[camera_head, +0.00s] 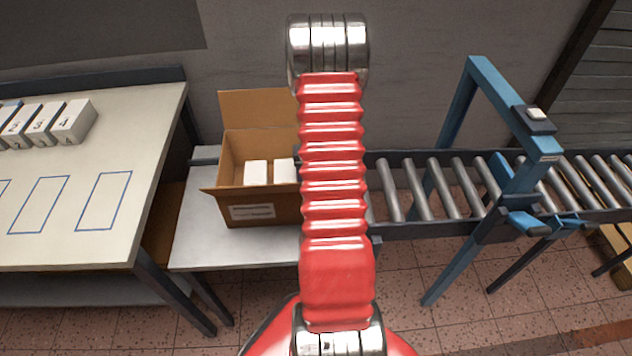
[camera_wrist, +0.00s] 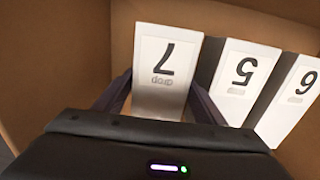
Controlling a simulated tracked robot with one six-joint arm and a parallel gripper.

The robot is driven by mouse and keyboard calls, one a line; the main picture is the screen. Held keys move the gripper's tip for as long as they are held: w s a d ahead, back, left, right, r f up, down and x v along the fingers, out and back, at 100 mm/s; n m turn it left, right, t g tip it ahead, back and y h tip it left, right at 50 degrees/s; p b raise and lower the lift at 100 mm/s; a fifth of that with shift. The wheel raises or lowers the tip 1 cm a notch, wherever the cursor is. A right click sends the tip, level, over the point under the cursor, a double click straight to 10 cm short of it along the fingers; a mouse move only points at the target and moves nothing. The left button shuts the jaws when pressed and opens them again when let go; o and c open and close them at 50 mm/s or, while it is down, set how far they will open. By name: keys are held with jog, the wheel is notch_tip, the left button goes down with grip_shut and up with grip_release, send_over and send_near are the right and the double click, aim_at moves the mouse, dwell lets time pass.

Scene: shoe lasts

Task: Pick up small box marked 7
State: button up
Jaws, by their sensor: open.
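The small white box marked 7 (camera_wrist: 166,65) stands in the open cardboard box (camera_wrist: 70,62) in the wrist view, its digit upside down to me. My gripper (camera_wrist: 160,92) is open, with one dark finger on each side of box 7. I cannot tell whether the fingers touch it. The gripper body hides its lower end. In the head view the cardboard box (camera_head: 227,206) holds white boxes whose marks I cannot read, and my red arm covers its right part. My gripper is not visible there.
Small boxes marked 5 (camera_wrist: 240,75) and 6 (camera_wrist: 290,100) stand right of box 7, the 5 close beside my right finger. The cardboard walls are near. A table (camera_head: 100,245) with numbered boxes (camera_head: 72,122) is at left, a roller conveyor (camera_head: 425,190) at right.

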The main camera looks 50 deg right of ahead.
jog(key=shift+c, duration=0.5)
jog(key=c, duration=0.8)
jog(key=shift+r, duration=0.1)
notch_tip(320, 180, up, 10)
jog(key=shift+f, duration=0.1)
dwell(0.7)
